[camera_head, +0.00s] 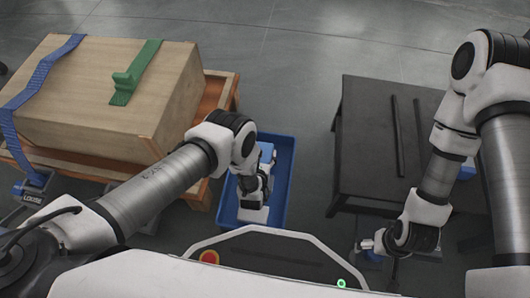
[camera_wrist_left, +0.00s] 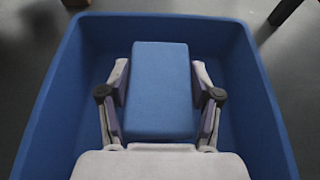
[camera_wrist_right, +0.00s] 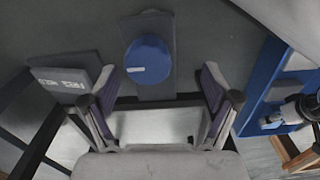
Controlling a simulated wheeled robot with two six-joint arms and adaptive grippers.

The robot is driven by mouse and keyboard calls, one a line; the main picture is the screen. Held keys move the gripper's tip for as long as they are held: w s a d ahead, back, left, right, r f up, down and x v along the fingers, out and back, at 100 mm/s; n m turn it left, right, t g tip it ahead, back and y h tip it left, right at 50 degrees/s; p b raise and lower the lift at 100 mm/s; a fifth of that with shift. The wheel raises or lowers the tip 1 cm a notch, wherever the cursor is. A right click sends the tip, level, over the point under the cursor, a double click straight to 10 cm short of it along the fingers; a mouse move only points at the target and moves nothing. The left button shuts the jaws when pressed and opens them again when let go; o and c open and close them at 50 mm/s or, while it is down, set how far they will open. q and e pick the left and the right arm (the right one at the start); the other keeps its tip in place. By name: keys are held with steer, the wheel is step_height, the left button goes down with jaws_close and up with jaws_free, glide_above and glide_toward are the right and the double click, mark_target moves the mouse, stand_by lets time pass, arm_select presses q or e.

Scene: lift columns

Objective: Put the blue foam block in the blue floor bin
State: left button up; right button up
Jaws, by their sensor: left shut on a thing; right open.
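The blue foam block (camera_wrist_left: 160,88) is between the fingers of my left gripper (camera_wrist_left: 160,100), which is shut on it. The blue floor bin (camera_head: 283,180) stands on the floor between the pallet and the dark table; its walls surround the block in the left wrist view (camera_wrist_left: 262,100). I cannot tell whether the block touches the bin's floor. In the head view my left gripper (camera_head: 253,195) hides most of the block (camera_head: 267,152). My right gripper (camera_wrist_right: 158,98) is open and empty; it also shows in the head view (camera_head: 368,244).
A wooden crate (camera_head: 110,90) with a blue strap and a green piece on top sits on a pallet at left. A dark table (camera_head: 375,130) carrying thin bars stands at right. A blue round object (camera_wrist_right: 148,60) lies below my right gripper beside grey plates (camera_wrist_right: 70,88).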

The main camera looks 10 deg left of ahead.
arm_select(q)
steer(key=shift+f+b, duration=0.45)
steer(key=shift+f, duration=0.2)
arm_select(e)
steer(key=shift+f, duration=0.65)
arm_select(q)
steer(key=o, duration=0.7)
steer(key=shift+r, duration=0.1)
arm_select(e)
steer(key=shift+r, duration=0.1)
arm_select(q)
steer(key=shift+o, duration=0.2)
